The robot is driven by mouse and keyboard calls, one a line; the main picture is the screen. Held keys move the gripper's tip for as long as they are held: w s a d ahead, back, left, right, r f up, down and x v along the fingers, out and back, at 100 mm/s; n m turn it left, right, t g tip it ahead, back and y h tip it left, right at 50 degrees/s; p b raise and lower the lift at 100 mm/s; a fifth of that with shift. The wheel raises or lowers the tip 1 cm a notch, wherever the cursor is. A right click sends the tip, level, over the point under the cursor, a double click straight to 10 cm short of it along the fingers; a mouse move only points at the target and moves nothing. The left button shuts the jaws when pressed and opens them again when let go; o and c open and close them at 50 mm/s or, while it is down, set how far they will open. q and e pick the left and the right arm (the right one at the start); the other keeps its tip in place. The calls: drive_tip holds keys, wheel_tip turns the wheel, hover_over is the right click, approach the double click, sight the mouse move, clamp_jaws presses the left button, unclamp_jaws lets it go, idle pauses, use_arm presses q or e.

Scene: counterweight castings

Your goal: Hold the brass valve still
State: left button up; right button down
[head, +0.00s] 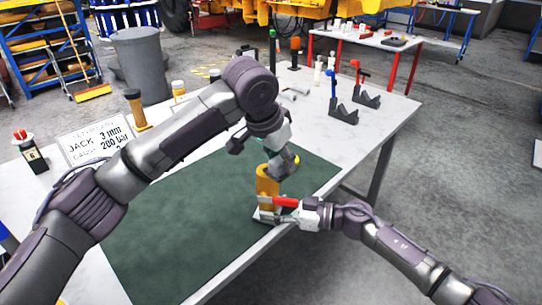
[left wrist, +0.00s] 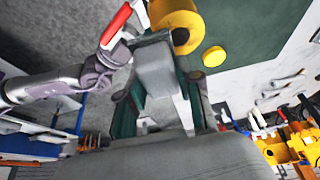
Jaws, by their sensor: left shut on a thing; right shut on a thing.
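The brass valve (head: 266,186) stands upright near the front right edge of the green mat. In the left wrist view its round yellow body (left wrist: 178,18) shows at the top, by the fingertips. My left gripper (head: 281,163) reaches down from above and is shut on the valve; the exact contact is partly hidden. My right gripper (head: 286,214) comes in low from the right, at the valve's front side. It is shut on a red-handled thing (head: 285,202), whose far end is hard to make out. The red handle (left wrist: 117,24) also shows in the left wrist view.
The green mat (head: 190,225) is mostly bare. A yellow disc (left wrist: 213,56) lies beside the valve. A sign (head: 95,142), a brown-topped yellow item (head: 136,110) and dark stands (head: 343,113) with tools are farther back on the table. Open floor lies to the right.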

use_arm(q)
drive_tip(key=w+a, duration=0.2)
drive_tip(key=a, duration=0.4)
wheel_tip(320, 180, up, 8)
idle(0.7)
drive_tip(key=shift+d, duration=0.1)
use_arm(e)
drive_tip(key=shift+c, duration=2.4)
unclamp_jaws()
drive_tip(key=shift+d, duration=0.15)
